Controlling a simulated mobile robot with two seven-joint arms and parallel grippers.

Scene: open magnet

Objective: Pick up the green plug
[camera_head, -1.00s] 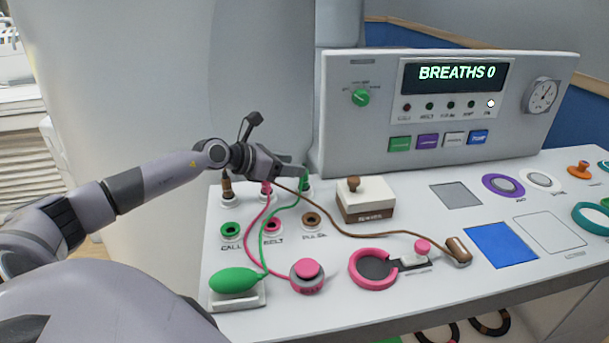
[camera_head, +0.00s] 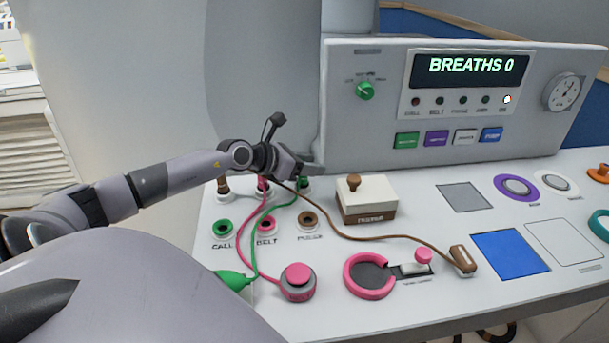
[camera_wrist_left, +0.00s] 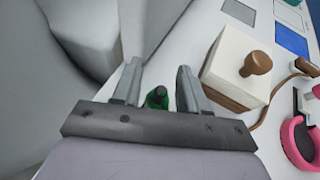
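The green plug (camera_head: 303,184) stands upright in its holder at the back left of the white console, with a green cord running from it. In the left wrist view the green plug (camera_wrist_left: 157,97) shows between the two fingers, with a gap on each side. My left gripper (camera_head: 308,172) is at the plug, and its open fingers (camera_wrist_left: 159,74) straddle it without visibly gripping. In the head view the gripper partly hides the plug's top. My right gripper is not in view.
A pink plug (camera_head: 263,184) and a brown plug (camera_head: 223,186) stand left of the green one. A white and brown box (camera_head: 366,200) with a knob is close on the right. The upright display panel (camera_head: 340,120) rises behind. Cords cross the console's front.

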